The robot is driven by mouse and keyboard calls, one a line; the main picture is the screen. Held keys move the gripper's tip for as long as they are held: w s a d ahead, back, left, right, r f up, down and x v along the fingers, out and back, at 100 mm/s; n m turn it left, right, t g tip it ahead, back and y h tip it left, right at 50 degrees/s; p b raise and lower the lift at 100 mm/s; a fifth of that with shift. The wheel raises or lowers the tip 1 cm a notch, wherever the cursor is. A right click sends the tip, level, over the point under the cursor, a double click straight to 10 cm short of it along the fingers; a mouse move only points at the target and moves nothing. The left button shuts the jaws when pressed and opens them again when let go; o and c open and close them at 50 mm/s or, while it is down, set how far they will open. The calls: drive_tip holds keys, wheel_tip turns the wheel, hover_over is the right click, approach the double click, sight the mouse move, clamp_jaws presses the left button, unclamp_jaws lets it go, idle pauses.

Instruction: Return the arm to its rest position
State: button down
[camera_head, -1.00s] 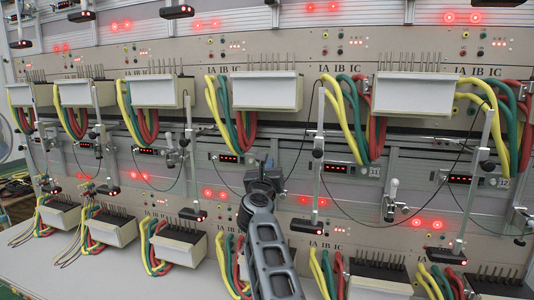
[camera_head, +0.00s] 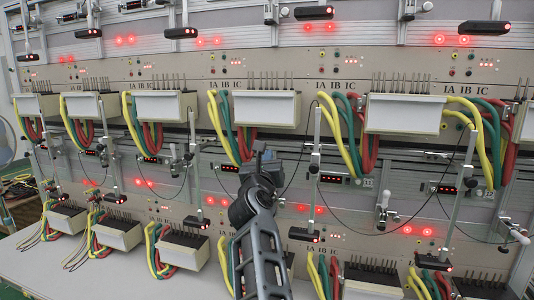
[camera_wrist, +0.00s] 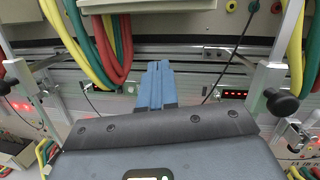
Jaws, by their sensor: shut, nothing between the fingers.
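My arm rises from the bottom centre of the head view, and my gripper (camera_head: 265,152) is at its upper end, in front of the rack between the upper and lower rows of meter boxes. In the wrist view my gripper (camera_wrist: 156,82) shows as two blue fingers pressed together, pointing at the rail below the upper row. It is shut and holds nothing. No contact with the rack or the cables can be seen.
White meter boxes (camera_head: 266,108) with yellow, green and red cables (camera_head: 350,150) line the rack. Thin upright rods (camera_head: 315,165) and black wires stand out from it on both sides of my gripper. A pale bench top (camera_head: 120,275) lies at the lower left.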

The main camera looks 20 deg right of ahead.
idle(0.5)
drive_tip(key=s+d+f+n+t+y, duration=0.1)
drive_tip(key=s+d+f+n, duration=0.2)
drive_tip(key=s+f+n, duration=0.45)
drive_tip(key=s+d+f+n+t+y, duration=0.15)
drive_tip(key=s+f+n, duration=0.35)
drive_tip(key=s+n, duration=0.5)
drive_tip(key=s+d+f+n+t+y, duration=0.1)
drive_tip(key=s+d+f+n+y, duration=0.15)
drive_tip(key=s+f+n, duration=0.65)
drive_tip(key=s+a+f+n+g+y, duration=0.1)
drive_tip(key=s+a+n+y, duration=0.15)
drive_tip(key=s, duration=0.95)
drive_tip(key=s+a+f+n+g+y, duration=0.15)
drive_tip(key=s+n, duration=0.25)
drive_tip(key=s, duration=0.7)
drive_tip(key=s+a+r+n+g, duration=0.2)
drive_tip(key=s+n, duration=0.1)
drive_tip(key=s, duration=0.4)
drive_tip(key=s+a+r+n+g, duration=0.1)
drive_tip(key=s+a+r+n, duration=0.1)
drive_tip(key=s, duration=0.6)
drive_tip(key=shift+s+a+n+g, duration=0.3)
drive_tip(key=shift+a+n+g, duration=0.1)
drive_tip(key=shift+a+n, duration=0.45)
